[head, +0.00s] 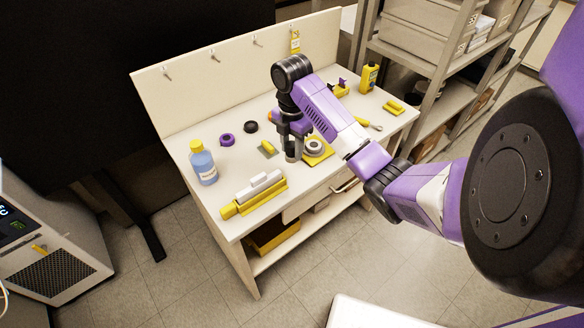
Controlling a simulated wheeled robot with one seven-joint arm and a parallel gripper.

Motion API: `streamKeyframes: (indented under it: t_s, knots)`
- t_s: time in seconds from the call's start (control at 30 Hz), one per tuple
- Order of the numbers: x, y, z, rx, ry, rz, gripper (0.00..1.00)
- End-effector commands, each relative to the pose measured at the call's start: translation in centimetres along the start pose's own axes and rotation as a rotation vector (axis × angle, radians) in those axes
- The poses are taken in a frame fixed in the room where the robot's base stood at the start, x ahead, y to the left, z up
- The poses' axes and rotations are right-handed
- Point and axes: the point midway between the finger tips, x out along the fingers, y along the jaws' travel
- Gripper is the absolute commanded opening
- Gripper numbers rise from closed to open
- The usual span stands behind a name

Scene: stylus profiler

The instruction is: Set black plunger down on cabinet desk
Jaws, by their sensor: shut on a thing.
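The cabinet desk (240,205) is a cream workbench with a pegboard-like back panel. My gripper (292,136) points down over the middle of the desk and is shut on the black plunger (293,153), a dark cylindrical piece. The plunger looks upright, and its lower end is at or just above the desktop; I cannot tell whether it touches. Its upper part is hidden by my fingers. It is just left of a yellow square plate with a round metal piece (315,147).
On the desk are a blue bottle (203,165), a purple roll (227,140), a black ring (251,127), a yellow-handled brush (267,148), a white-and-yellow tool (254,196) in front and a yellow bottle (369,77) at right.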

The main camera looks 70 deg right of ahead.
Motion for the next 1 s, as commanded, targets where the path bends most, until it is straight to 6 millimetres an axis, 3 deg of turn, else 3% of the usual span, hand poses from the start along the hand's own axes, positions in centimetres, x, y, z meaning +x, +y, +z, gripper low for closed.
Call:
streamKeyframes:
  t_s: [0.03,0.27,0.53,0.97,1.0]
  knots:
    - [1.0,0.0,0.0,0.000,0.001,0.000,0.00]
    - [2.4,0.0,0.1,0.002,0.000,0.001,0.00]
    - [5.9,0.0,0.0,0.000,0.000,0.001,0.00]
    - [6.6,0.0,0.1,0.000,-0.001,0.002,0.00]
    - [6.6,0.0,0.0,0.000,-0.001,0.001,0.41]
